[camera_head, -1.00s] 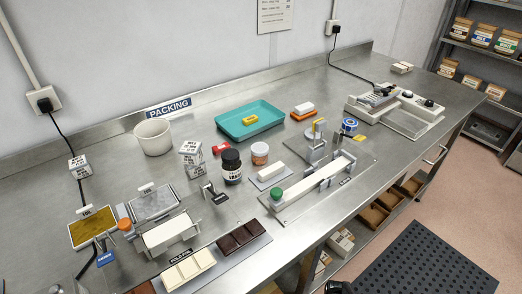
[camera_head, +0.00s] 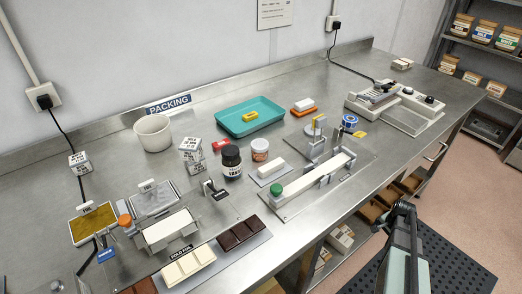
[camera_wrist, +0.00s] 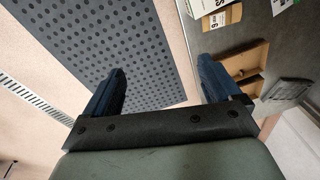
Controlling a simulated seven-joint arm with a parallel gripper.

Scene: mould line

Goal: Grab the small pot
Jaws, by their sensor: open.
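A small pot (camera_head: 260,150), white with an orange-brown label, stands upright on the steel bench in the head view. It is just right of a dark bottle with a black cap (camera_head: 231,163) and apart from it. A larger, plain white tub (camera_head: 153,134) stands at the back left. My gripper (camera_wrist: 160,82) is open and empty in the wrist view, its two dark fingers spread wide above the floor mat. My arm shows at the lower right of the head view, in front of the bench and well away from the pot. The pot is not in the wrist view.
A white block (camera_head: 271,168) lies in front of the pot, and a long white fixture (camera_head: 318,178) stands to its right. A teal tray (camera_head: 250,119) lies behind. Small cartons (camera_head: 191,152) stand left of the bottle. Bins (camera_head: 376,215) sit under the bench.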

